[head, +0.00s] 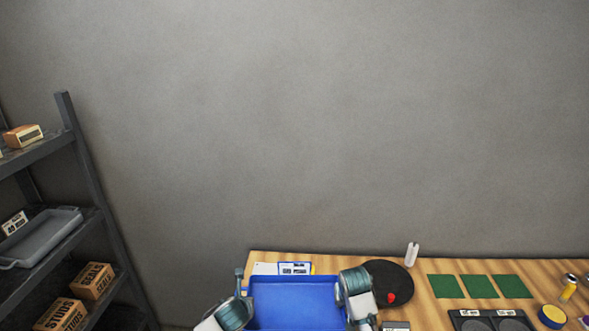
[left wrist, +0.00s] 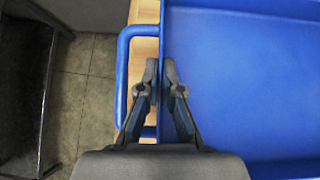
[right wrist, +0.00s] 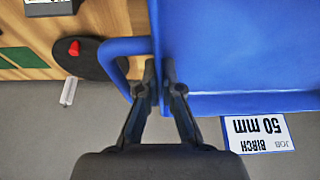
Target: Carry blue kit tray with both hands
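The blue kit tray (head: 295,302) is at the left end of the wooden table in the head view. Its visible inside is empty, and its near part is cut off by the picture edge. In the left wrist view, my left gripper (left wrist: 160,72) has its fingers close together on either side of the tray's wall (left wrist: 240,60), inside the blue side handle. In the right wrist view, my right gripper (right wrist: 161,72) likewise pinches the opposite wall of the tray (right wrist: 235,50), beside its handle. Whether the tray touches the table cannot be told.
The wooden table (head: 425,302) holds a black disc (head: 388,278) with a red piece, green squares (head: 478,286) and a dark holder (head: 490,320). A job card (head: 293,268) lies behind the tray. A shelf rack (head: 85,170) with boxes and a grey tray stands left.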

